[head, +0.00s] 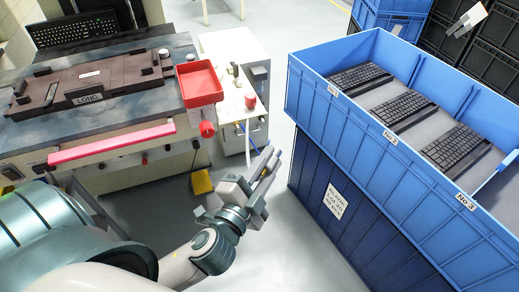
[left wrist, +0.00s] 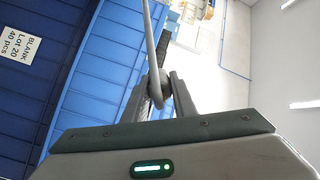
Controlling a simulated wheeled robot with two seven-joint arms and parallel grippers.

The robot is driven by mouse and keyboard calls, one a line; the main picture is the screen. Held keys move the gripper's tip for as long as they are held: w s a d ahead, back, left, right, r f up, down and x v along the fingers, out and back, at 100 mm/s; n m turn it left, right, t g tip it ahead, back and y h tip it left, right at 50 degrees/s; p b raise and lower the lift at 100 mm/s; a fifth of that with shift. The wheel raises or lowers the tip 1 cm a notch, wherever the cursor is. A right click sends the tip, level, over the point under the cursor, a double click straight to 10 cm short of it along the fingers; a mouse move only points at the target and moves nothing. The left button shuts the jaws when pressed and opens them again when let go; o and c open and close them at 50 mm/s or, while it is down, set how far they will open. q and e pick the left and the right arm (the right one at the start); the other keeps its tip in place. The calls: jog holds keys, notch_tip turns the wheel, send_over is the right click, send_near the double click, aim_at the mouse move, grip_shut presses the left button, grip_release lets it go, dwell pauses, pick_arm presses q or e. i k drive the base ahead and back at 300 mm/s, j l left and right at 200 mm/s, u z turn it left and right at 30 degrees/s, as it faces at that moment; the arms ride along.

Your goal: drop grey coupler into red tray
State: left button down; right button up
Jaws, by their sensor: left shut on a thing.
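My left gripper (head: 266,166) is in the head view, in the air between the work table and the blue crates. In the left wrist view its two fingers are shut on the grey coupler (left wrist: 157,90), which shows as a rounded grey piece with a pale hose (left wrist: 149,35) running up from it. The fingers hide part of the coupler. The red tray (head: 200,83) is at the right end of the work table, up and left of the gripper and apart from it. My right gripper is not in view.
A blue crate (head: 395,175) with several black keyboards stands at the right, close to my left gripper. A dark fixture (head: 92,85) marked LONG lies on the work table.

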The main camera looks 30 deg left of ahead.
aim_at(190, 89)
jog(key=u, duration=1.35)
